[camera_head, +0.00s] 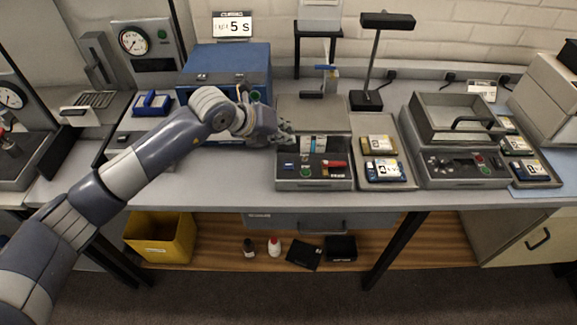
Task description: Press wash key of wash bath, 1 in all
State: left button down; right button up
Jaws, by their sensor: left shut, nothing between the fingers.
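Two grey bench machines with front key panels stand on the bench, and their small lettering cannot be read to tell which is the wash bath. The right machine (420,110) has a lidded top with a dark bar handle, and its sloping panel (440,168) carries small dark, green and red keys. The middle machine (284,184) has a flat grey top and a panel with a green key (305,171) and a red part (334,164). My left gripper (287,134) is shut and empty, at the left edge of the middle machine. My right gripper is out of view.
A blue box (225,62) stands behind my left arm. A tray with labelled packs (381,168) lies between the two machines, and a black stand (367,98) rises behind it. A yellow bin (160,238) sits on the lower shelf.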

aim_at(286, 163)
pick_arm(q)
notch_tip(286, 163, down, 7)
jog(key=b, duration=0.3)
jog(key=shift+r+b, duration=0.2)
jog(key=shift+b, duration=0.2)
dwell(0.9)
jog(key=shift+f+b, duration=0.35)
jog(key=shift+b, duration=0.1)
jog(key=shift+f+b, duration=0.45)
dwell(0.4)
jog(key=shift+r, duration=0.1)
jog(key=shift+r+p, duration=0.45)
jog(key=shift+r, duration=0.3)
jog(key=shift+r+p, duration=1.35)
jog(key=shift+r, duration=1.2)
